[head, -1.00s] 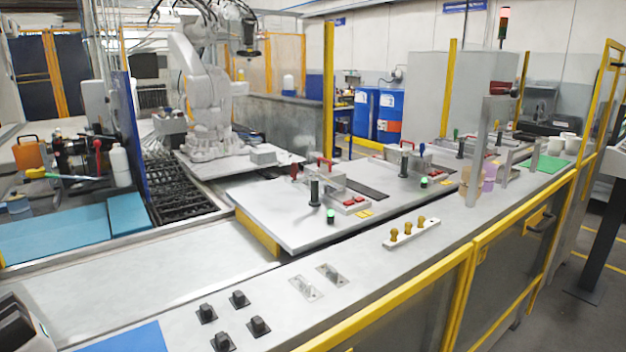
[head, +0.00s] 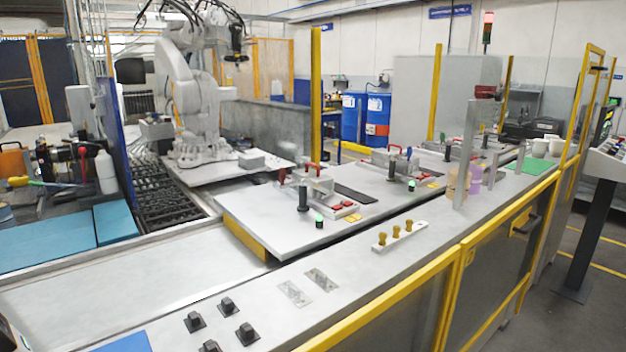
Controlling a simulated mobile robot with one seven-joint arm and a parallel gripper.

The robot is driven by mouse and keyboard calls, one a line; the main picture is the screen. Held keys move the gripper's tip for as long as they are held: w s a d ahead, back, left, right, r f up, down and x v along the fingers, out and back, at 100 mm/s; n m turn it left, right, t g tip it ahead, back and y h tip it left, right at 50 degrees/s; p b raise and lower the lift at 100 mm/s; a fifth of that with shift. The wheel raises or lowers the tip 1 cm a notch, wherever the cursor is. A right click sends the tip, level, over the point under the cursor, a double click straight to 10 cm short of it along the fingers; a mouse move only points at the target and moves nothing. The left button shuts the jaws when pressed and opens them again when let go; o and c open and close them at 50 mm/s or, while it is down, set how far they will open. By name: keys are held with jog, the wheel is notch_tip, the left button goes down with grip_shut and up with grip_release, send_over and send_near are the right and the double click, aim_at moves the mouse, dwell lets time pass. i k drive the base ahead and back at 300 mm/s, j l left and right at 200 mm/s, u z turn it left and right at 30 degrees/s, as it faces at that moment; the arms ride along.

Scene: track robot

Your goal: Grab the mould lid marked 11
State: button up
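I cannot read the number 11 on anything in view. The likely places for lids are the mould stations along the grey bench. The nearest mould station (head: 312,183) has red handles and a black upright knob in front of it. I cannot tell which lid is the marked one. My gripper is not clearly in view.
The grey front bench (head: 150,290) carries several black knobs and a white strip (head: 400,236) with yellow knobs. A yellow-framed guard (head: 400,300) runs along its front edge. A white robot arm (head: 195,100) stands behind. Open floor (head: 540,325) lies at right.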

aim_at(326, 181)
jog(key=i+l+u, duration=0.2)
jog(key=l+u, duration=0.3)
jog(key=l, duration=0.85)
jog(key=l+u, duration=0.5)
jog(key=l, duration=0.8)
jog(key=i, duration=0.95)
